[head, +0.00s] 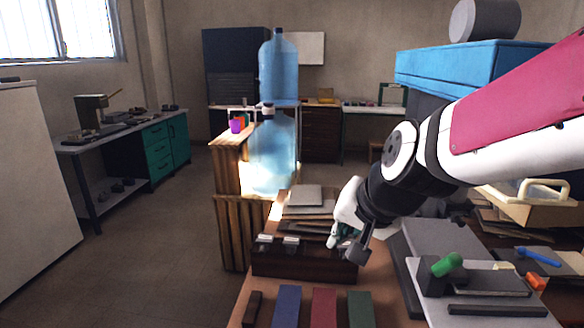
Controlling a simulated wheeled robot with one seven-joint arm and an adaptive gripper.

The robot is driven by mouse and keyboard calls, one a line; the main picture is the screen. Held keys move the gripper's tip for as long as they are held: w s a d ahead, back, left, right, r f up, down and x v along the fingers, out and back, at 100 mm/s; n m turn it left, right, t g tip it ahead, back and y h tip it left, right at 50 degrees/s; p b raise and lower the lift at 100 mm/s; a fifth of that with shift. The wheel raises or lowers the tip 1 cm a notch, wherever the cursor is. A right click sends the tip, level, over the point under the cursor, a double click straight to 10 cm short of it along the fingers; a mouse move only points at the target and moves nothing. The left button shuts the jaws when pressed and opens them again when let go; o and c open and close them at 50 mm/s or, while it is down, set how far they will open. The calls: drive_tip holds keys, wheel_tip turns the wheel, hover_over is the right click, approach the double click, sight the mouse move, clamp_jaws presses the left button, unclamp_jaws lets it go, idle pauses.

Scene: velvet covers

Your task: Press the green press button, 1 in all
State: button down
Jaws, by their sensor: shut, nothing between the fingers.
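My gripper (357,252) points down over the right end of a dark brown rack on the wooden table. Its fingers are shut and hold nothing. A green rounded knob (447,264) sits tilted on a small dark grey device on a grey plate, right of my gripper and apart from it. A flat dark green block (361,309) lies at the table's front edge. I cannot tell from this view whether either green thing is the press button. Part of the table behind my gripper and arm is hidden.
Blue (287,306), red (323,307) and brown blocks line the front edge. The dark brown rack (300,265) stands behind them, with stacked flat pieces beyond it. A blue tool (537,256) and an orange piece lie at the right. A large blue bottle (270,150) stands behind.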

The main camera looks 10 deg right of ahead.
drive_tip(key=w+d+r+m+t+h+p, duration=0.2)
drive_tip(key=w+d+m+h+p, duration=0.1)
drive_tip(key=w+d+m+p, duration=0.25)
drive_tip(key=w+d+r+m+t+h+p, duration=0.2)
drive_tip(key=w+d+m+p, duration=0.2)
drive_tip(key=w, duration=0.3)
drive_tip(key=s+d+f+m+g+h+p, duration=0.3)
drive_tip(key=s+d+m+h+p, duration=0.5)
drive_tip(key=d, duration=0.6)
drive_tip(key=s+h, duration=0.2)
drive_tip(key=shift+s+f, duration=0.15)
drive_tip(key=shift+s, duration=0.25)
drive_tip(key=shift+m, duration=0.25)
drive_tip(key=w+d+b, duration=0.2)
drive_tip(key=w+b, duration=0.2)
drive_tip(key=w, duration=0.4)
drive_tip(key=shift+w+d+b, duration=0.25)
drive_tip(key=shift+w+b, duration=0.05)
drive_tip(key=shift+b, duration=0.1)
